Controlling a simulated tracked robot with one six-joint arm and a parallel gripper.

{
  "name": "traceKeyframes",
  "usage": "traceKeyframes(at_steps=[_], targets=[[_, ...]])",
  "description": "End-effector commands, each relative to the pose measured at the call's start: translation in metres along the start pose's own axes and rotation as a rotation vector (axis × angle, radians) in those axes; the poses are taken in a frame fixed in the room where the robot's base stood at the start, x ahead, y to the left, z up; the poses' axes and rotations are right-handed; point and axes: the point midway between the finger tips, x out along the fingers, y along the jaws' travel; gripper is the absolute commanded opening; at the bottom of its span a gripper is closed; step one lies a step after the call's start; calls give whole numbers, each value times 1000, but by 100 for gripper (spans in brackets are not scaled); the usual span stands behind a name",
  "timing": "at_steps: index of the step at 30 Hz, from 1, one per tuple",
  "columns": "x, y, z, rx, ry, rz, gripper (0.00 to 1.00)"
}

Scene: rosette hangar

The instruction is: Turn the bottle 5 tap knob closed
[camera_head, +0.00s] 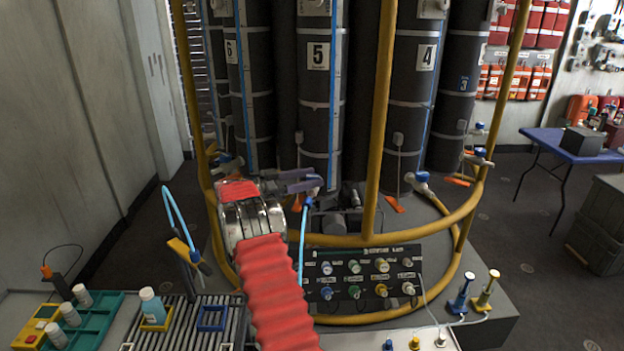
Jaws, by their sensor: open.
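Bottle 5 (318,110) is a tall dark cylinder with a white "5" label, standing behind the yellow rail. A small blue part, seemingly its tap knob (314,177), shows low in front of it. My gripper (309,181) reaches from the left with its dark fingers open, one above the other. The fingertips are at the blue part; whether they touch or straddle it is too small to tell. My wrist and red-sleeved arm hide part of the area below left. The knob's turn position cannot be made out.
The yellow rail (372,130) has an upright just right of the tap. Bottle 4 (418,110) has a blue tap (422,177). A connector panel (360,279) stands below. A blue hose (303,240) hangs beside my arm. A roller tray with a small bottle (152,306) is front left.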

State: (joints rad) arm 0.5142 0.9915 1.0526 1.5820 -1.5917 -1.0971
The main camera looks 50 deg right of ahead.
Motion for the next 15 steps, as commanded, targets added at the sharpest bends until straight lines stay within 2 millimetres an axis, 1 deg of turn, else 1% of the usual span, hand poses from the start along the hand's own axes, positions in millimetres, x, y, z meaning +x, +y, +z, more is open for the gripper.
traceKeyframes(at_steps=[15], targets=[[-88, -1, 0, 1, 1, -2, 52]])
